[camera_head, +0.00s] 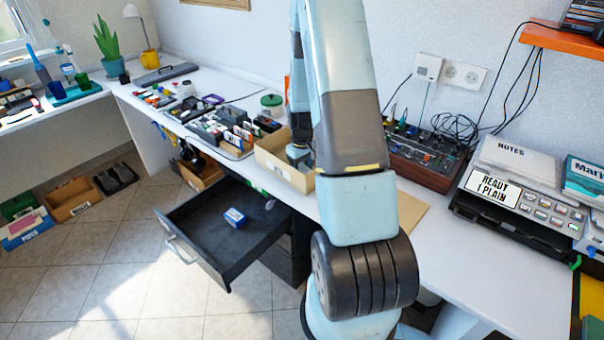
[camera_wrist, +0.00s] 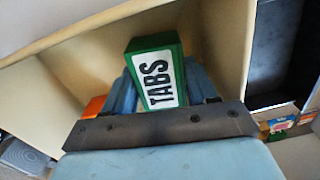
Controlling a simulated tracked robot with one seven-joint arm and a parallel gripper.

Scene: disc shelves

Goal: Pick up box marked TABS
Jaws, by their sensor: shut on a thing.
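A green box marked TABS (camera_wrist: 157,74) shows in the wrist view, with a white label and black letters. My gripper (camera_wrist: 164,80) is shut on it, with one blue finger on each side. The box and fingers are inside or just over an open tan bin (camera_wrist: 62,82), whose walls surround them. In the head view my gripper (camera_head: 298,156) reaches down at the tan bin (camera_head: 283,172) on the desk. The green box is hidden there. I cannot tell whether it touches the bin's floor.
A dark drawer (camera_head: 192,228) stands open below the desk, with a small blue-and-white box (camera_head: 234,217) in it. Trays of small items (camera_head: 228,132) lie left of the bin. A mixer (camera_head: 426,155) and a label machine (camera_head: 520,195) stand to the right.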

